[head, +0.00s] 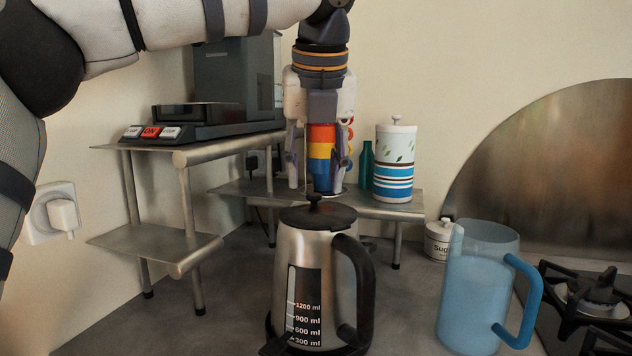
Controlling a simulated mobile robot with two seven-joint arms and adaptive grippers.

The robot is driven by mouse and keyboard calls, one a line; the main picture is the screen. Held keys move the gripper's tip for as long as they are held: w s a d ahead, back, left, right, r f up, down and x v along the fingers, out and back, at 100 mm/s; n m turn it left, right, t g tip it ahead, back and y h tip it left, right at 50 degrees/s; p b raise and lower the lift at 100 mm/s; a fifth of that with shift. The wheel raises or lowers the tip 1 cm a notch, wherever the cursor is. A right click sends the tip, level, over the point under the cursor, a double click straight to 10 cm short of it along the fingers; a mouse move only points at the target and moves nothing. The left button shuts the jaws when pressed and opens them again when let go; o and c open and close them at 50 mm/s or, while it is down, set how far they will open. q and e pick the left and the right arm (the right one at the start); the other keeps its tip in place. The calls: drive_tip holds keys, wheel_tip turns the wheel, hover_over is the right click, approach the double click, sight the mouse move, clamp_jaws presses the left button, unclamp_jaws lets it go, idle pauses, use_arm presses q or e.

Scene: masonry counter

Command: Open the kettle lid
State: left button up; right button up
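A steel kettle (298,250) with a black handle stands upright in the middle foreground of the head view. Its black lid (325,217) is on and looks closed, with a small dark knob (314,198) on top. My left gripper (317,178) points straight down above the lid. Its two fingers are apart, one at each side, with nothing between them that I can tell is held. The fingertips look slightly higher than the knob; the exact gap is hard to judge. My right gripper is not in view.
A translucent blue jug (473,285) stands right of the kettle, beside a gas hob (590,300). A sugar jar (438,240) is behind it. Metal shelves (150,242) at left and back hold a coffee machine (232,80), colourful stacked cups (322,150) and a striped canister (394,165).

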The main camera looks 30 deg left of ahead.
sight(321, 209)
use_arm(q)
drive_tip(key=shift+x, duration=1.2)
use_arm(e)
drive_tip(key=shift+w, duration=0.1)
use_arm(q)
clamp_jaws()
drive_tip(key=shift+w, duration=0.15)
